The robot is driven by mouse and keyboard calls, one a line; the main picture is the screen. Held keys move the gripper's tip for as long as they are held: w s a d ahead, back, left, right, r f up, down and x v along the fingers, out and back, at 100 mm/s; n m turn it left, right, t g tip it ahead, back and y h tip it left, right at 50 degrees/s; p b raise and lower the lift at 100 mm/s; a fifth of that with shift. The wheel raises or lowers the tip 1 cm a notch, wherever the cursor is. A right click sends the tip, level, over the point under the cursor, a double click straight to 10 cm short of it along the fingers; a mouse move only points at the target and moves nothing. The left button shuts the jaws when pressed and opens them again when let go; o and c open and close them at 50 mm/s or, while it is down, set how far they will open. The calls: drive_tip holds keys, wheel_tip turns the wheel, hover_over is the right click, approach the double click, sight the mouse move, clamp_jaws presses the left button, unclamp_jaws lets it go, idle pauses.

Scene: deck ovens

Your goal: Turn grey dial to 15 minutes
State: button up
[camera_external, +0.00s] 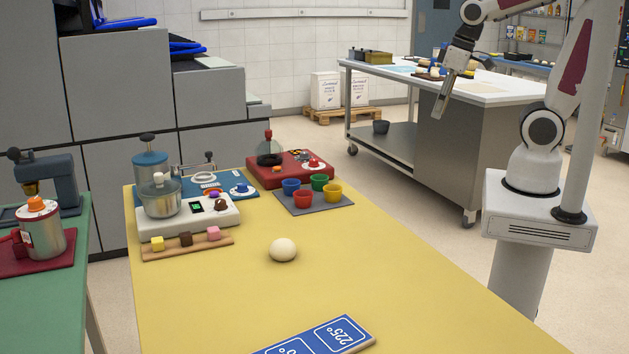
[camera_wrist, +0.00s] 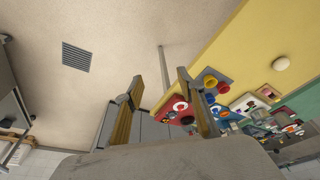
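No dial is clearly grey at this size. On the yellow table, a white-based appliance (camera_external: 190,222) carries a metal pot, a small dark display and a brown knob (camera_external: 221,205). Behind it, a blue-based appliance (camera_external: 218,178) has a blue dial with a pale ring (camera_external: 241,188). A red-based appliance (camera_external: 268,177) has a red-and-white dial (camera_external: 313,163). Dial markings are too small to read. My gripper (camera_external: 439,113) is raised well to the right of these appliances, touching nothing. The wrist view shows its two fingers (camera_wrist: 158,78) apart with nothing between them.
Coloured cups (camera_external: 303,197) stand on a grey mat. A pale ball (camera_external: 283,250) and a blue temperature sign (camera_external: 318,337) lie nearer on the yellow table (camera_external: 230,300). A green table (camera_external: 30,300) with machines stands left. A steel-sided white counter (camera_external: 480,95) is behind my gripper.

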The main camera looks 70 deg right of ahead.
drive_tip(key=w+d+f+g, duration=0.15)
drive_tip(key=w+f, duration=0.25)
drive_tip(key=w, duration=0.9)
drive_tip(key=n+t+y, duration=0.2)
drive_tip(key=n+t, duration=0.1)
drive_tip(key=n, duration=0.2)
approach(304, 155)
drive_tip(key=d, duration=0.1)
drive_tip(key=shift+w, duration=0.4)
drive_tip(key=shift+f+g, duration=0.1)
drive_tip(key=shift+g, duration=0.15)
drive_tip(key=shift+x, duration=3.8)
drive_tip(key=shift+d, duration=0.15)
